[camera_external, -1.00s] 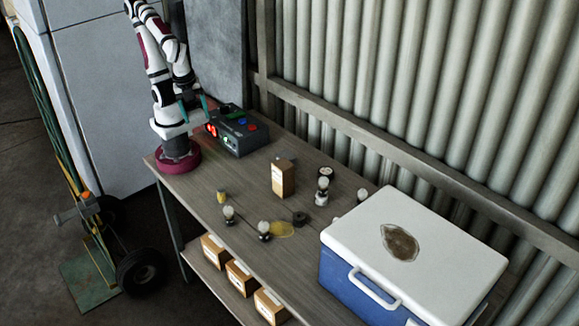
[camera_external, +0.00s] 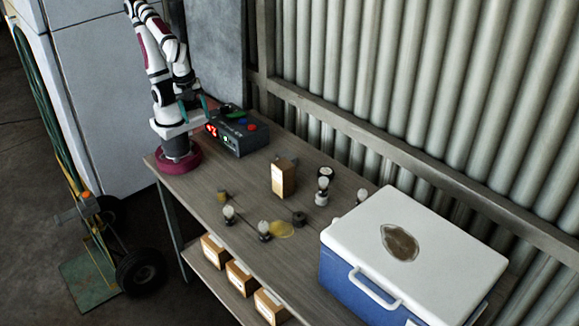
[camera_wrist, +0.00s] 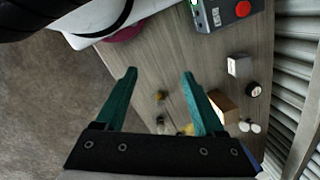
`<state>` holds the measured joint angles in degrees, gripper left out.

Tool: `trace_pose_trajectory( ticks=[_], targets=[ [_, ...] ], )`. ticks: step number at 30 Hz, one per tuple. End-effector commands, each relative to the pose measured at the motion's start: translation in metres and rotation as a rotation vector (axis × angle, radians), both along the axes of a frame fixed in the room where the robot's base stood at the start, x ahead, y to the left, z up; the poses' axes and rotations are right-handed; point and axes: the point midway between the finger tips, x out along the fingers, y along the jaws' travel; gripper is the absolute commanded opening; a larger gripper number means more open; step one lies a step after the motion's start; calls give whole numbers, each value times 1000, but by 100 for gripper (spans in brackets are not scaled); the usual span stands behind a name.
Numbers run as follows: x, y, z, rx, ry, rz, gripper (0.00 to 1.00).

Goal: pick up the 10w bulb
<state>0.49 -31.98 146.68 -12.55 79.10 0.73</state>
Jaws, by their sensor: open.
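Several bulbs with pale globes and dark bases stand on the wooden table: a front left bulb (camera_external: 228,213), a front bulb (camera_external: 264,229), a back bulb (camera_external: 323,184) and one beside the cooler (camera_external: 362,195). No wattage marking is readable, so I cannot tell which is the 10w bulb. A small yellowish item (camera_external: 222,196) lies at the front left; it also shows in the wrist view (camera_wrist: 160,95). My gripper (camera_external: 193,103) is open and empty, high near my base, well away from the bulbs. Its teal fingers (camera_wrist: 160,74) are spread in the wrist view.
A control box (camera_external: 237,134) with lit display and buttons sits near my base. A small cardboard box (camera_external: 283,178) stands mid-table. A blue and white cooler (camera_external: 344,282) fills the right end. A dark ring (camera_external: 299,219) lies near a yellow patch (camera_external: 283,229). Corrugated wall behind.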

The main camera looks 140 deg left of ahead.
Motion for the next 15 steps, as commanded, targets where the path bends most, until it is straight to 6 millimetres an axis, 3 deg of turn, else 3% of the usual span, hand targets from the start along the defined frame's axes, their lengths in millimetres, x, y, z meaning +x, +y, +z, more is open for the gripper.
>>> trace_pose_trajectory(
  ticks=[3,10,13,15],
  targets=[
    [0,0,0,0,0,0,77],
    [1,-2,-1,-14,11,22,77],
    [11,-23,-7,-132,99,227,77],
    [34,-48,-14,-279,214,511,77]
  ],
)
